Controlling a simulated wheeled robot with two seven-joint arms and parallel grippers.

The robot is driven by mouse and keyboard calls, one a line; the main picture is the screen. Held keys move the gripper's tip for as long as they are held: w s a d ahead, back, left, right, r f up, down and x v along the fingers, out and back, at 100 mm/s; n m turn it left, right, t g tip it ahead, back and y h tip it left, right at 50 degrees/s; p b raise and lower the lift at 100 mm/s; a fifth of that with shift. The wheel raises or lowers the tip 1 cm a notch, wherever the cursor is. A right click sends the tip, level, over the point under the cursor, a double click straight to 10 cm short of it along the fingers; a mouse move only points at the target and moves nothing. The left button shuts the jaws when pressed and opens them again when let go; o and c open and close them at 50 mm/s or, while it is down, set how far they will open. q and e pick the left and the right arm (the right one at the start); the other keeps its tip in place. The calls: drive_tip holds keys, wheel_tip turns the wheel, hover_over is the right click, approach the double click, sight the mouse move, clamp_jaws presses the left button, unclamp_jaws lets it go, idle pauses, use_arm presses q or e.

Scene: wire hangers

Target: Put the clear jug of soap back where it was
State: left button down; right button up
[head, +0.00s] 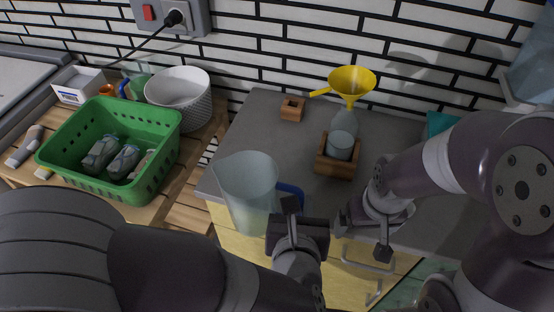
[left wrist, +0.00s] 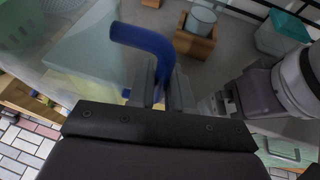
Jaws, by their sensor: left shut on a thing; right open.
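The clear jug (head: 247,188) with a blue handle (head: 288,192) is at the front left edge of the grey counter. It looks upright; whether its base touches the counter is hidden. My left gripper (head: 289,218) is shut on the handle, which also shows between its fingers in the left wrist view (left wrist: 147,40). The jug's see-through body (left wrist: 88,55) is at left there. My right gripper (head: 363,232) is open and empty over the counter's front edge, right of the left one. A bottle (head: 343,132) with a yellow funnel (head: 352,84) stands in a wooden holder (head: 338,166).
A small wooden block (head: 292,108) sits at the back of the counter (head: 255,125). A green basket (head: 158,152) holding bottles and a white bowl (head: 178,88) stand on the wooden table at left. A teal box (head: 440,123) is at right.

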use_arm(q)
drive_tip(key=r+x, duration=0.1)
drive_tip(key=x, duration=0.4)
drive_tip(key=r+p+x, duration=0.1)
drive_tip(key=x, duration=0.5)
drive_tip(key=w+r+x, duration=0.1)
drive_tip(key=x, duration=0.4)
drive_tip(key=shift+w+f, duration=0.15)
drive_tip(key=shift+w, duration=0.2)
drive_tip(key=c, duration=1)
unclamp_jaws()
drive_tip(key=shift+c, duration=0.2)
drive_tip(key=shift+s, duration=0.1)
